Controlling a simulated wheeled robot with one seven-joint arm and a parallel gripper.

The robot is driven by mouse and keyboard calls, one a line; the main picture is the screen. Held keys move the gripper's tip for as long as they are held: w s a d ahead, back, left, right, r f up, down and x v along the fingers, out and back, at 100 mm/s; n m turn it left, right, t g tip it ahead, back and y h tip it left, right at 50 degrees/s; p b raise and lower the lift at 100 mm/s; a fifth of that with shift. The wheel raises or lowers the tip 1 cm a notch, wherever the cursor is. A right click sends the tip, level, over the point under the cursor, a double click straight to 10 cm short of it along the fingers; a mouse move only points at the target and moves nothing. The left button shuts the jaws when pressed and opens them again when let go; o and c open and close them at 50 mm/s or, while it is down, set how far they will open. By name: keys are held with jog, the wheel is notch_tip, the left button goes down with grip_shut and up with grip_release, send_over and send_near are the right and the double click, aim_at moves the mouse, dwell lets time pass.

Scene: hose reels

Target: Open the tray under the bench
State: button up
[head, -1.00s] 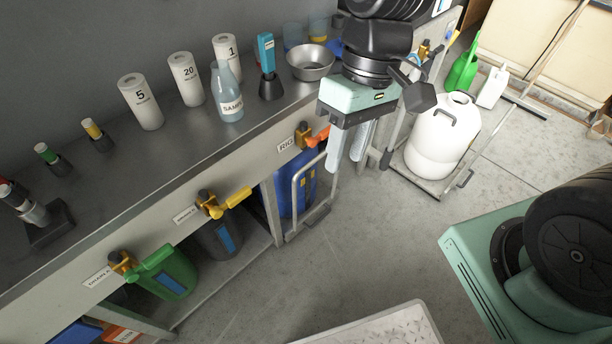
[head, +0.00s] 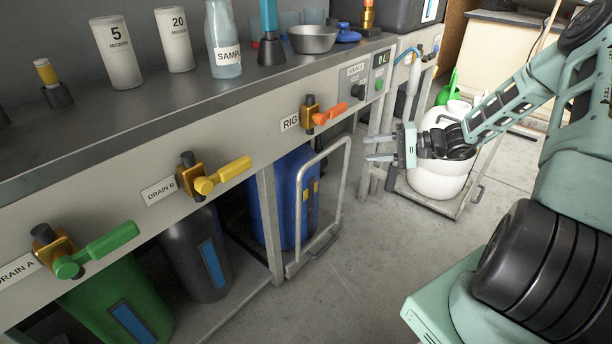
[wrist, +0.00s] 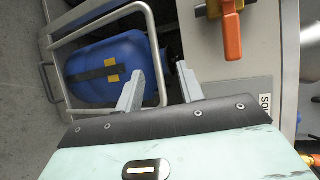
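The tray under the bench (head: 318,246) is a low grey metal platform with an upright tubular handle frame (head: 345,178). It holds a blue cylinder (head: 298,200) under the RIG end of the bench. My gripper (head: 370,148) is open and empty, pointing left, near the upper part of the handle frame in the head view. In the wrist view, my two fingers (wrist: 160,75) stand apart. There the handle frame (wrist: 155,55) and the blue cylinder (wrist: 95,75) lie beyond them. I cannot tell whether a finger touches the frame.
The bench front carries an orange-handled RIG valve (head: 325,115), a yellow valve (head: 222,176) and a green valve (head: 98,250). Dark (head: 200,255) and green (head: 120,300) containers stand below. A white jug (head: 440,170) on a cart stands behind my gripper. The floor before the tray is clear.

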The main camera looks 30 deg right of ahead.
aim_at(330, 152)
jog(key=shift+m+t+h, duration=0.3)
jog(key=shift+m+t, duration=0.2)
jog(key=shift+t, duration=0.3)
jog(key=f+b+x, duration=0.1)
jog(key=b+x, duration=0.1)
jog(key=x, duration=0.2)
jog(key=d+f+b+x, duration=0.1)
jog(key=b+x, duration=0.1)
jog(key=x, duration=0.3)
jog(key=w+f+b+x, duration=0.1)
jog(key=b+x, duration=0.1)
jog(key=x, duration=0.3)
jog(key=shift+d, duration=0.2)
jog(key=shift+b+x, duration=0.35)
jog(key=shift+x, duration=0.5)
jog(key=shift+r, duration=0.2)
grip_shut()
